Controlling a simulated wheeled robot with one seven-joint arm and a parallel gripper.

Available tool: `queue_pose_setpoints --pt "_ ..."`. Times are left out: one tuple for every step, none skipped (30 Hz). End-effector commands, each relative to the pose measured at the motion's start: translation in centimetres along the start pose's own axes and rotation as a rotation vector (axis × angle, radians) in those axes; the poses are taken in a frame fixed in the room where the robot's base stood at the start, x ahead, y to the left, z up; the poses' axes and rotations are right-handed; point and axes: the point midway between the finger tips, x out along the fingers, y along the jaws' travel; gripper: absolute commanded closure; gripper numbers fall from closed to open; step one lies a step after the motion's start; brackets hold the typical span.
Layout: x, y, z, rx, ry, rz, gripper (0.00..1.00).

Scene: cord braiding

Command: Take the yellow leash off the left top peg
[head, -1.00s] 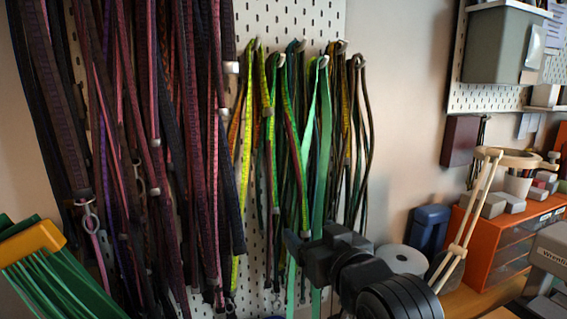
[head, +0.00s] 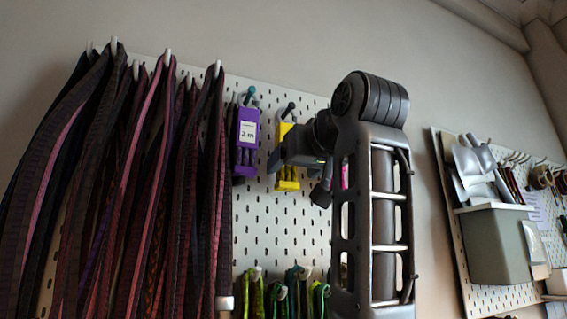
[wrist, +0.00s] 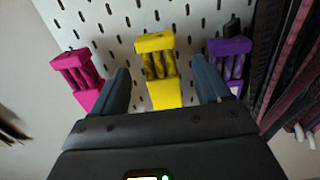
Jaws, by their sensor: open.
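The yellow leash (head: 287,180) is a folded bundle hanging from a dark-tipped upper peg (head: 290,108) on the white pegboard. In the head view it hangs just right of a purple bundle. My gripper (head: 298,178) is in front of it and covers its middle. In the wrist view the yellow leash (wrist: 157,62) shows between the two spread fingers of my gripper (wrist: 159,72). A gap shows on each side of it, so the gripper is open and not closed on it. The wrist view shows left and right swapped from the head view.
The purple bundle (head: 246,140) with a white label hangs close on the left. A pink bundle (wrist: 78,78) hangs on the other side, mostly behind my arm in the head view. Dark red and purple leashes (head: 130,170) fill the left. Green leashes (head: 275,295) hang lower down.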

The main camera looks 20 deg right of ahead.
Motion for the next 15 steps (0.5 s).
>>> queue_pose_setpoints --pt "-1.0 0.0 -2.3 0.001 0.01 0.0 0.24" --pt "-1.5 0.0 -3.2 0.001 0.012 -0.001 0.24" --pt "-2.2 0.0 -4.3 0.001 0.015 -0.001 0.24" --pt "-2.7 0.0 -5.1 0.001 0.016 -0.001 0.24" --pt "-3.0 0.0 -5.7 0.002 0.016 -0.001 0.24" --pt "-3.5 0.0 -6.4 0.002 0.018 -0.002 0.24" --pt "-3.8 0.0 -6.7 0.002 0.017 -0.002 0.24" --pt "-4.0 0.0 -7.1 0.002 0.018 -0.002 0.24" --pt "-4.2 0.0 -7.4 0.002 0.018 -0.002 0.24" --pt "-4.2 0.0 -7.6 0.002 0.017 -0.002 0.24" --pt "-4.1 0.0 -7.7 0.002 0.016 -0.002 0.24" --pt "-3.9 0.0 -7.8 0.002 0.016 -0.002 0.24" --pt "-3.7 0.0 -7.8 0.002 0.015 -0.002 0.24" --pt "-3.4 0.0 -7.8 0.002 0.014 -0.002 0.24" --pt "-2.9 0.0 -7.9 0.002 0.014 -0.002 0.24"
